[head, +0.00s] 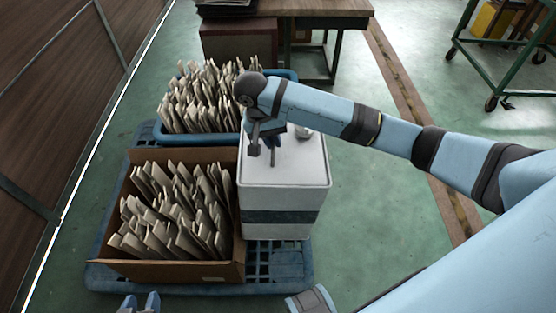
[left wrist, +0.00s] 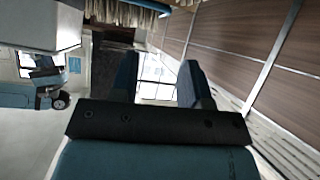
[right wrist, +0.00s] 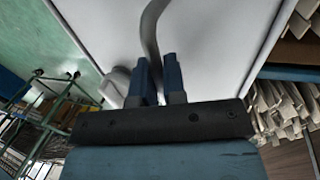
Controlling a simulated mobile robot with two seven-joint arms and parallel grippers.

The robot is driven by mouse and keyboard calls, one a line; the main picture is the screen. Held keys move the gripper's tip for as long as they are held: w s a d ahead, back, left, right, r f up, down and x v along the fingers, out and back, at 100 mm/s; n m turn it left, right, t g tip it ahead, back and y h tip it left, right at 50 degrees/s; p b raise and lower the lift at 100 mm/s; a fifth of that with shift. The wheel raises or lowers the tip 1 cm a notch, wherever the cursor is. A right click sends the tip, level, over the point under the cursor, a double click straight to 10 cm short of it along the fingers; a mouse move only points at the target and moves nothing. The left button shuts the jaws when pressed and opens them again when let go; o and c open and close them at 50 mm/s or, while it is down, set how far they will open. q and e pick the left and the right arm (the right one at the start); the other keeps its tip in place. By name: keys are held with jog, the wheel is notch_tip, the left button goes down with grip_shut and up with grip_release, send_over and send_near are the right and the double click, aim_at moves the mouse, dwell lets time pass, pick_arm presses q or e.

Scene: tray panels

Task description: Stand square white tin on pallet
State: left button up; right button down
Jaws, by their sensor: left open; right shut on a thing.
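The square white tin (head: 285,180), with a dark band low on its side, stands upright over the right part of the blue pallet (head: 292,268). Whether its base touches the pallet is hard to tell. My right gripper (head: 268,142) is over the tin's top, shut on its grey handle; the handle (right wrist: 150,35) runs between the fingers (right wrist: 158,80) in the right wrist view, above the tin's white top (right wrist: 210,50). My left gripper (head: 139,303) is open and empty at the bottom edge of the head view; its fingers (left wrist: 160,85) are apart in the left wrist view.
A cardboard box (head: 176,270) of upright envelopes stands close left of the tin. A blue crate (head: 150,134) of envelopes is behind. A wooden table (head: 318,8) is at the back, a green cart (head: 480,55) at far right. Floor right of the pallet is clear.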

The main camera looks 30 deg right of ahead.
notch_tip(320, 180, down, 26)
jog(key=b, duration=1)
jog(key=c, duration=1.2)
grip_release()
jog(key=shift+s+f, duration=0.1)
jog(key=shift+f, duration=0.2)
jog(key=shift+c, duration=0.2)
pick_arm(q)
jog(key=w+d+r+t+h, duration=0.2)
jog(key=d+r+t+h, duration=0.2)
jog(key=r, duration=0.7)
jog(key=shift+w+d+t+h, duration=0.4)
jog(key=shift+d+t, duration=0.45)
jog(key=shift+t, duration=0.25)
pick_arm(e)
jog(key=shift+o, duration=0.3)
jog(key=shift+r, duration=0.1)
pick_arm(q)
jog(key=shift+r, duration=0.1)
pick_arm(e)
jog(key=shift+r, duration=0.1)
